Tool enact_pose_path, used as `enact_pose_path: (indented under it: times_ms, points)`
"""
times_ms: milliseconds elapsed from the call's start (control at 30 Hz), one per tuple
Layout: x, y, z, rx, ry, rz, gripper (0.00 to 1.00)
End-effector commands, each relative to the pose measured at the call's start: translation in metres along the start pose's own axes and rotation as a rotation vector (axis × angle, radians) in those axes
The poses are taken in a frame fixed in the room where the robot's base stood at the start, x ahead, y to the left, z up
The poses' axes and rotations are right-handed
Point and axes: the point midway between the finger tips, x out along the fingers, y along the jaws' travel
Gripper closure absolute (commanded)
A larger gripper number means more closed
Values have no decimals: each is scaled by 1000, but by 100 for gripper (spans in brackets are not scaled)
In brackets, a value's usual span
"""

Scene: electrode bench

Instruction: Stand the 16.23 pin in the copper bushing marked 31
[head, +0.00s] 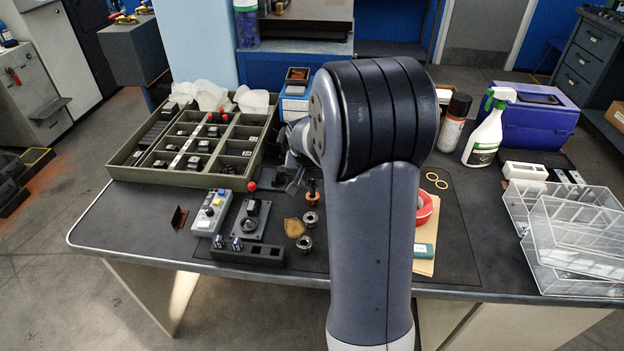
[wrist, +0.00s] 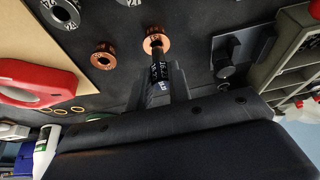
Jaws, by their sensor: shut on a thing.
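My gripper (wrist: 162,84) is shut on a dark pin (wrist: 157,70) with small white markings. The pin's far end is at the mouth of a copper bushing (wrist: 156,42) in the wrist view; I cannot tell how far inside it is. The bushing carries a white number band, too small to read surely. A second copper bushing (wrist: 103,55) sits to its left in the wrist view, its hole empty. In the head view my arm hides most of the gripper, and the copper bushing (head: 313,198) shows just left of the arm, under the dark pin.
Steel bushings (head: 311,220) stand near the copper one. A switch block (head: 250,220) and a button box (head: 211,213) lie to the left, before a compartment tray (head: 120,172).

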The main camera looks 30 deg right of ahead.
Motion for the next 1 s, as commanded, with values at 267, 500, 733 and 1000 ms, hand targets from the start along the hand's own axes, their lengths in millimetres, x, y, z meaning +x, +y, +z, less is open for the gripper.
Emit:
enact_pose_path:
  times_ms: [267,500,733,1000]
  points:
    - [0,0,0,0,0,0,100]
    - [1,0,0,0,0,0,100]
    - [7,0,3,0,0,0,100]
    - [13,0,5,0,1,0,100]
